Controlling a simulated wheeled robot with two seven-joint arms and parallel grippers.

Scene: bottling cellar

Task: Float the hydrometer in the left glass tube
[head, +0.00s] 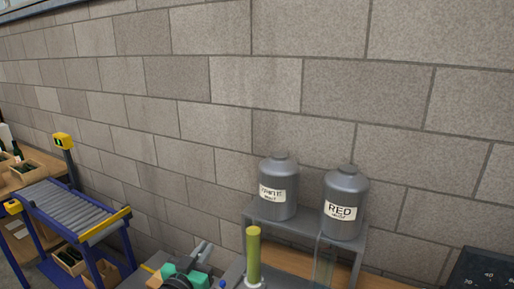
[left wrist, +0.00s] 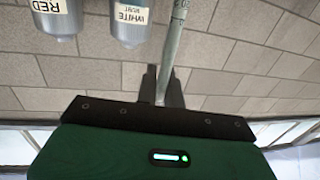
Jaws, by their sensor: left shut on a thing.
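The left glass tube (head: 253,256) stands upright on a pale base at the bottom of the head view, filled with yellow-green liquid. A second, clear glass tube (head: 324,266) shows faintly to its right, in front of the shelf. My left gripper (head: 203,251) is to the left of the left tube, apart from it. In the left wrist view its dark fingers (left wrist: 161,88) are shut on the hydrometer (left wrist: 173,45), a pale rod with scale marks. I cannot make out the hydrometer in the head view. My right gripper is not in view.
Two grey jugs, one labelled white (head: 278,190) and one RED (head: 345,205), stand on a grey shelf (head: 306,230) behind the tubes. A blue-framed roller conveyor (head: 75,213) is at left. A dark board with numbers (head: 485,270) is at lower right. A block wall closes the back.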

